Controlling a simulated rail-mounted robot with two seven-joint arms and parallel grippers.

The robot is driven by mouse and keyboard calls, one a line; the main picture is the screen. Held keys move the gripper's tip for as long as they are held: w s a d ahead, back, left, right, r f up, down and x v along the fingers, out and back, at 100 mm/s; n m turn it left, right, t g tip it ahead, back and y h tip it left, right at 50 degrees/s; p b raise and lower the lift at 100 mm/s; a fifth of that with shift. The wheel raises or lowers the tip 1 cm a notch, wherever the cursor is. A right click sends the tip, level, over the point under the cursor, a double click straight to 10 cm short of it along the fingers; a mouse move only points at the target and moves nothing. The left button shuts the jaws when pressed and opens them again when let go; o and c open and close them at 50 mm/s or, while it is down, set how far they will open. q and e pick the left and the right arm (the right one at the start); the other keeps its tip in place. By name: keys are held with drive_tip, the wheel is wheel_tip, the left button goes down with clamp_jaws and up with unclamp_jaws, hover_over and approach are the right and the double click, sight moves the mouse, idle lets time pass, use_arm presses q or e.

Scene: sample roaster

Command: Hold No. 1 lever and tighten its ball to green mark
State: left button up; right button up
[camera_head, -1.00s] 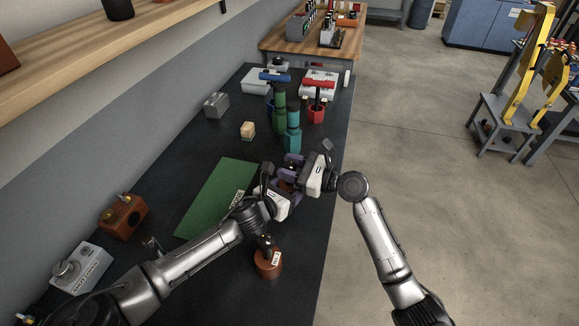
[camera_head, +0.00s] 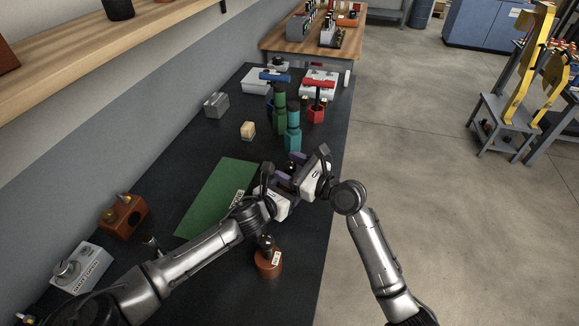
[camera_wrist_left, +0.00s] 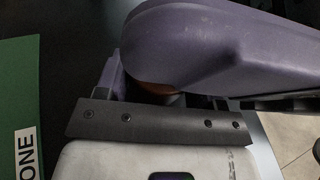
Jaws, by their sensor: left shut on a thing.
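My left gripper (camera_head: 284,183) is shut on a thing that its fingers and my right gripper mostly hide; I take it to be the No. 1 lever. In the left wrist view only a small orange-brown patch (camera_wrist_left: 157,88) shows at the grip. My right gripper (camera_head: 297,178) is right up against the left one, from the right. A large purple finger part, seemingly of the right gripper, covers the top of the left wrist view. Whether the right jaws are open or shut is hidden. The ball and the green mark cannot be made out.
A copper-brown round base (camera_head: 268,264) with a black knob and white label stands nearer me. A green mat (camera_head: 215,195) lies left of the grippers. Green (camera_head: 279,110) and teal (camera_head: 293,132) cylinders stand beyond them.

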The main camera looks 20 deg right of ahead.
drive_tip(key=v, duration=1.2)
idle(0.4)
